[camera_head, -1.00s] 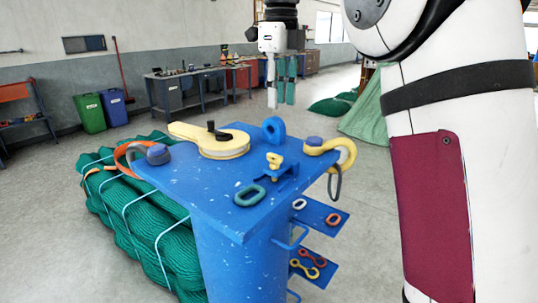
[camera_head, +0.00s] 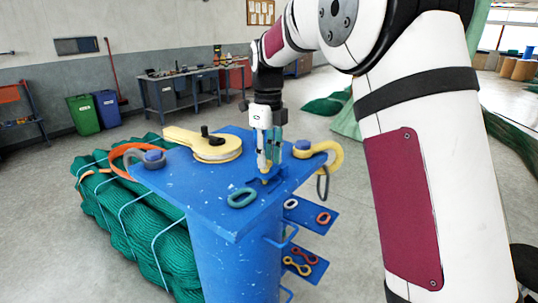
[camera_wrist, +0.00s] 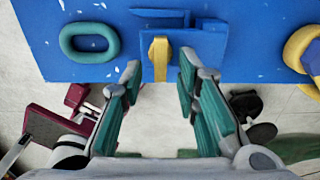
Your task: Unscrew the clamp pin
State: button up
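The clamp pin is a yellow piece (camera_wrist: 160,57) in a blue clamp bracket (camera_wrist: 205,44) at the edge of the blue table top, in the wrist view. My gripper (camera_wrist: 163,78) is open, with its green-padded fingers on either side of the pin's line. The pin shows between the fingertips, with gaps at both sides. In the head view my gripper (camera_head: 269,162) points down over the clamp. Only a little of the yellow pin (camera_head: 265,181) shows below the fingers there. Whether a finger touches it cannot be told.
Small side shelves (camera_head: 310,214) hold links. A green net bundle (camera_head: 140,225) lies left.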

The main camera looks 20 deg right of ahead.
jog(key=shift+f, duration=0.2)
jog(key=shift+c, duration=0.5)
grip_shut()
jog(key=shift+n, duration=0.3)
